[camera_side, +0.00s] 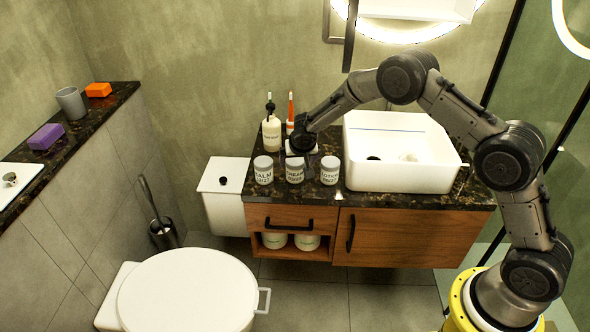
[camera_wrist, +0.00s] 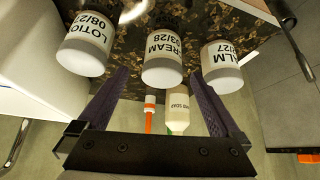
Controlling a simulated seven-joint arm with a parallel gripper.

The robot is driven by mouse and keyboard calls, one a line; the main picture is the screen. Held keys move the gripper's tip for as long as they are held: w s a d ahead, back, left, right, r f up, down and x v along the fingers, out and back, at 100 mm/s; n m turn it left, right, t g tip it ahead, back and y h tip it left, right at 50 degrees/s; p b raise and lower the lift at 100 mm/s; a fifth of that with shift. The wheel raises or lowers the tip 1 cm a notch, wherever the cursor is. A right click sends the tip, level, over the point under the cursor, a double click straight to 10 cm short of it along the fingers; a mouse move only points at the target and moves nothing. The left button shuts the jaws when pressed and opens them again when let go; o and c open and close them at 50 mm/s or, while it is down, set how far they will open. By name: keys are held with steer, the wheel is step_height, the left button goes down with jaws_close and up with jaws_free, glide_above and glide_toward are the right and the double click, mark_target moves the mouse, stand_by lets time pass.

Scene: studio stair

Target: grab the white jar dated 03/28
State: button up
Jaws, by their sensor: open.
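The white jar marked CREAM 03/28 (camera_side: 295,171) stands upright on the dark stone counter, in the middle of a row of three. In the wrist view, this jar (camera_wrist: 162,60) appears upside down, centred between and beyond the fingertips. The BALM jar (camera_side: 263,171) stands to its left and the LOTION jar (camera_side: 330,171) to its right in the side view. My gripper (camera_wrist: 158,76) is open and empty, its two dark purple fingers apart. In the side view, my gripper (camera_side: 304,146) is close above and behind the cream jar, partly hidden.
A soap bottle (camera_side: 271,133) and an orange-topped toothbrush (camera_side: 291,108) stand behind the jars. A white basin (camera_side: 400,165) is close on the right. The counter (camera_side: 375,199) has a narrow bare strip along its front edge. A white toilet (camera_side: 185,290) stands in front at left.

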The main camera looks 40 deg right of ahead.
steer(key=shift+x, duration=3.3)
steer(key=shift+w+a, duration=0.15)
steer(key=c, duration=1.4)
steer(key=shift+o, duration=0.2)
steer(key=shift+r, duration=0.1)
